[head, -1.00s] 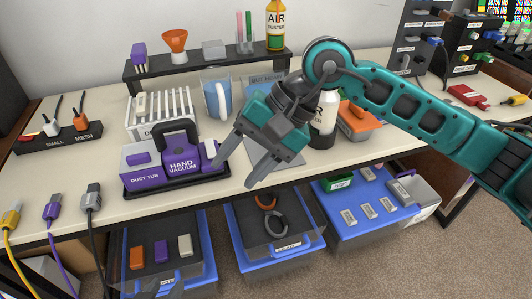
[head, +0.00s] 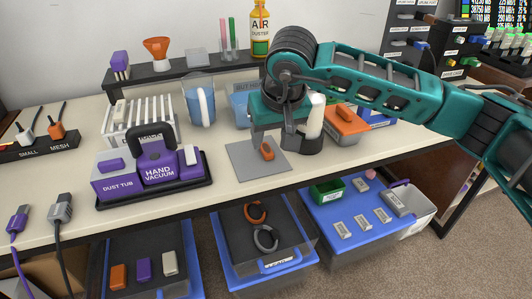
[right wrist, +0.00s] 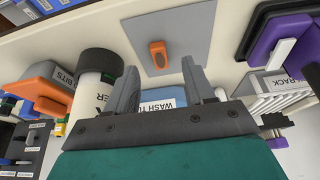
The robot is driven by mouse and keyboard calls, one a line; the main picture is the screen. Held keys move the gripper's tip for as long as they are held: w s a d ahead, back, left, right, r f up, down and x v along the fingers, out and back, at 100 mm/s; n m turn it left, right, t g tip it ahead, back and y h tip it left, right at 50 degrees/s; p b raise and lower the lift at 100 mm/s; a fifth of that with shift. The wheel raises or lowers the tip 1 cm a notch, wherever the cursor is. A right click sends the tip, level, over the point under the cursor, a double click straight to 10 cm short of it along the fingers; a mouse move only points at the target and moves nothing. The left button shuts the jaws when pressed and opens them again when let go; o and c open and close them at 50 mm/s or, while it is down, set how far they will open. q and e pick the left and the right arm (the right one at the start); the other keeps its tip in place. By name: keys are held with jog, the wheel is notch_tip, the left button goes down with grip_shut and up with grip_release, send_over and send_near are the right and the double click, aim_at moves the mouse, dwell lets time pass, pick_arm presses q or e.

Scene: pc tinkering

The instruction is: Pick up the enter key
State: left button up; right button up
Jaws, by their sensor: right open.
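A small orange key-like piece (head: 267,151) lies on the grey square mat (head: 245,166) on the workbench. It also shows in the right wrist view (right wrist: 158,54), on the same mat (right wrist: 185,20). It is the only loose key-like piece on the mat; I cannot read any label on it. My right gripper (head: 272,139) is open and empty, pointing down above the mat. In the right wrist view the fingertips (right wrist: 160,72) are spread apart, with the orange piece between and beyond them. My left gripper is not in view.
A hand vacuum (head: 160,168) stands left of the mat and a white rack (head: 138,122) behind it. A dark-capped bottle (right wrist: 98,80) stands close beside my right gripper. An orange-topped box (head: 345,125) is to the right. Open drawers (head: 268,265) hang below the bench.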

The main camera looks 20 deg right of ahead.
aim_at(269, 153)
jog(key=b+x, duration=0.1)
jog(key=x, duration=0.4)
jog(key=shift+s+d+f, duration=0.1)
jog(key=shift+f, duration=0.1)
jog(key=shift+c, duration=0.3)
grip_shut()
